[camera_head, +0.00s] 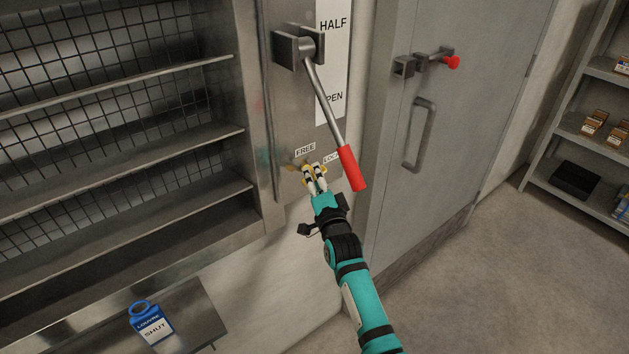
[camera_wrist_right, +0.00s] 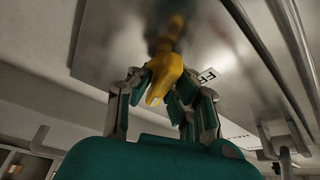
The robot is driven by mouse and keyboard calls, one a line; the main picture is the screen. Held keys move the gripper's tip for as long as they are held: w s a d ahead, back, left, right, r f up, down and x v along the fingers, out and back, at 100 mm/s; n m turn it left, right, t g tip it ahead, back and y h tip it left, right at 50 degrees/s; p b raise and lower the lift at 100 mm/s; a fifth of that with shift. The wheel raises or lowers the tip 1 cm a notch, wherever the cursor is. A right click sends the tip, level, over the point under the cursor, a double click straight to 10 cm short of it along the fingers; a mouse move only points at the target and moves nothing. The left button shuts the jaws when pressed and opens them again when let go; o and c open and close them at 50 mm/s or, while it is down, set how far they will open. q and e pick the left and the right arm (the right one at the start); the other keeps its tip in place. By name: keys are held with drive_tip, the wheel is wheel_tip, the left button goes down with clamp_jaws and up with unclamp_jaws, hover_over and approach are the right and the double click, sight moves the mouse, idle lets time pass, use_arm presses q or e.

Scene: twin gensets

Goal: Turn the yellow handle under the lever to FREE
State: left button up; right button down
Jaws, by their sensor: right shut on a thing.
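The yellow handle (camera_head: 308,168) sits low on the metal panel, under the lever (camera_head: 325,95) with its red grip (camera_head: 352,168). A FREE label (camera_head: 305,149) is just above the handle, and a partly hidden LOCK label (camera_head: 331,157) is to its right. My right gripper (camera_head: 313,172) is at the handle and covers much of it. In the right wrist view the gripper (camera_wrist_right: 160,88) has its fingers closed on both sides of the yellow handle (camera_wrist_right: 166,75). The handle's exact angle is hard to tell in the head view. My left gripper is out of view.
The lever's red grip hangs close to the right of my right gripper. A grey cabinet door (camera_head: 450,130) with a red-knobbed latch (camera_head: 452,62) is to the right.

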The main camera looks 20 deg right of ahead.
drive_tip(key=n+t+y+b, duration=0.1)
drive_tip(key=n+b, duration=0.1)
drive_tip(key=n, duration=0.2)
drive_tip(key=shift+f, duration=0.15)
drive_tip(key=n+y+b, duration=0.1)
drive_tip(key=n, duration=0.1)
drive_tip(key=n+t+y+b, duration=0.1)
drive_tip(key=n, duration=0.2)
drive_tip(key=shift+b, duration=0.4)
drive_tip(key=shift+n+y+b, duration=0.8)
drive_tip(key=shift+n+y, duration=0.6)
drive_tip(key=shift+n, duration=1)
drive_tip(key=shift+n+y+b, duration=0.35)
drive_tip(key=shift+n+y, duration=0.45)
drive_tip(key=shift+n, duration=0.5)
drive_tip(key=shift+a+f+n+g+y, duration=0.1)
drive_tip(key=shift+n+g+y, duration=0.2)
drive_tip(key=shift+n, duration=0.6)
drive_tip(key=c, duration=1.7)
unclamp_jaws()
drive_tip(key=o, duration=0.4)
drive_tip(key=shift+s+r, duration=0.1)
drive_tip(key=shift+r, duration=0.1)
drive_tip(key=v, duration=1.2)
drive_tip(key=shift+f, duration=0.1)
